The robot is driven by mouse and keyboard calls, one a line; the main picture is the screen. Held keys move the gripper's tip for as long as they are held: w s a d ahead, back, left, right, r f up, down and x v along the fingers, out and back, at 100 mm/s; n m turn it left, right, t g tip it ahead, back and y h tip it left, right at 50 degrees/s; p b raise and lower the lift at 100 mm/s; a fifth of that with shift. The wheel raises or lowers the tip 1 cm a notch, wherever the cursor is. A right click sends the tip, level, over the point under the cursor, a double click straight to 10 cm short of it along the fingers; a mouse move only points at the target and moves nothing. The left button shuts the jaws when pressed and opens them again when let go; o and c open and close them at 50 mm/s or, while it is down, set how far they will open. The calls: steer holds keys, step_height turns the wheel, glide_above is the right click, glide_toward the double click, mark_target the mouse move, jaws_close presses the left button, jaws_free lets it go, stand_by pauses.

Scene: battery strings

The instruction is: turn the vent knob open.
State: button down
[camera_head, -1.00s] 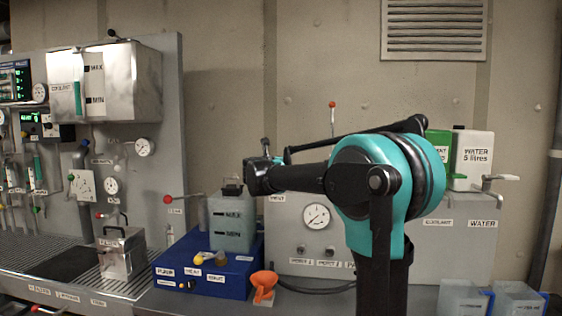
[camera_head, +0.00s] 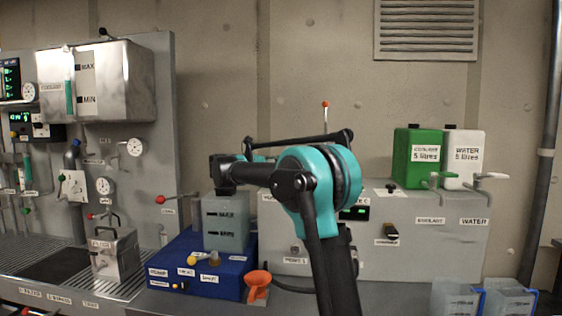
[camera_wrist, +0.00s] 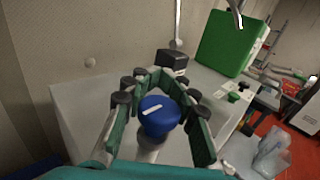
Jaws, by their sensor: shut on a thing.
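A round blue knob (camera_wrist: 160,115) with a white mark on top shows in the middle of the wrist view. It sits on a pale stem above the grey cabinet top. No lettering on it is readable, so I cannot confirm that it is the vent knob. My gripper (camera_wrist: 158,80) has its green, black-padded fingers on both sides of the knob and is shut on it. In the head view the knob and the fingertips are hidden, and my teal and black arm reaches across the cabinet front.
The grey cabinet (camera_head: 440,260) carries a green coolant canister (camera_head: 416,158) and a white water canister (camera_head: 464,159). A black box (camera_wrist: 172,60) stands behind the knob. A thin red-tipped rod (camera_head: 325,118) rises at the back. A blue base (camera_head: 200,270) with a grey tank (camera_head: 226,222) stands left.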

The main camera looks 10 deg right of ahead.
stand_by(0.4)
steer(key=c, duration=1.3)
jaws_free()
steer(key=shift+o, duration=0.2)
steer(key=v, duration=1.2)
steer(key=shift+s, duration=0.1)
